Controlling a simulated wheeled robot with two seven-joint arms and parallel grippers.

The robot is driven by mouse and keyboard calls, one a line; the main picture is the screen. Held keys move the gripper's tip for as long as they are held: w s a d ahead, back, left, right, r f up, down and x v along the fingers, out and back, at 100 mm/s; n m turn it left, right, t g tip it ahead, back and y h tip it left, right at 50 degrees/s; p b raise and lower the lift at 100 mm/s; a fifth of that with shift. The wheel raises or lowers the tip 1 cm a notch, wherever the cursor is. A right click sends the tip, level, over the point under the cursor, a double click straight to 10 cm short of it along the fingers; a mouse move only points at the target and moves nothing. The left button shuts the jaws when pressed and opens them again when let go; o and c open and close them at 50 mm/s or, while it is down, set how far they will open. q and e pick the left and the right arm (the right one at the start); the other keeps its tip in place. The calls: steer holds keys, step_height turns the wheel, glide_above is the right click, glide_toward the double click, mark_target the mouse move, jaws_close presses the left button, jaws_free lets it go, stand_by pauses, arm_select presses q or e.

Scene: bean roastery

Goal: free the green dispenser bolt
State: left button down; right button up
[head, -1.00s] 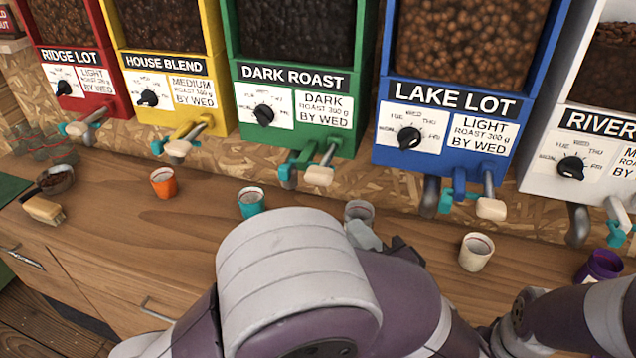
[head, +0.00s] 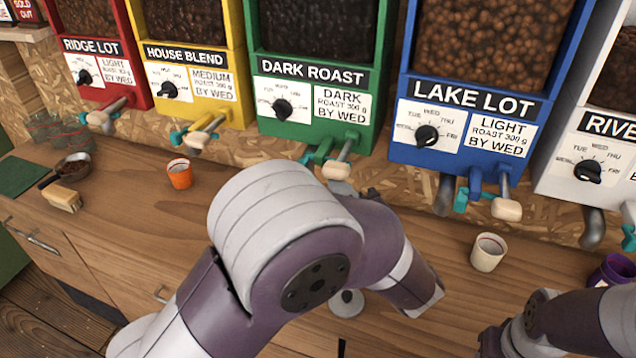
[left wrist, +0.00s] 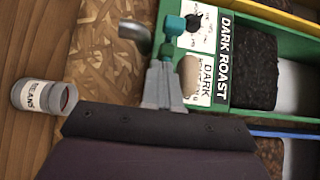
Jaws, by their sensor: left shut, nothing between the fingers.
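The green DARK ROAST dispenser (head: 317,50) stands in the middle of the row, above the counter. Its teal-green bolt (head: 308,156) sits low on the front, beside the cream-tipped lever (head: 336,169); both are partly covered. In the left wrist view the bolt (left wrist: 177,46) is just beyond my fingertips, with the cream lever tip (left wrist: 190,74) beside them. My left gripper (head: 342,187) is below the green dispenser, mostly hidden by my arm. In the left wrist view its grey fingers (left wrist: 163,85) are together, empty, close to the bolt; contact is unclear. My right gripper is out of view.
Blue (head: 480,60) and yellow (head: 190,60) dispensers flank the green one, their levers sticking out. An orange cup (head: 179,173), a cream cup (head: 488,252) and a purple cup (head: 612,270) stand on the counter.

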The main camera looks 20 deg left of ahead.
arm_select(q)
steer(key=shift+w+a, duration=0.1)
steer(key=shift+a, duration=2)
steer(key=a+p, duration=0.2)
steer(key=a, duration=0.1)
steer(key=shift+a, duration=0.4)
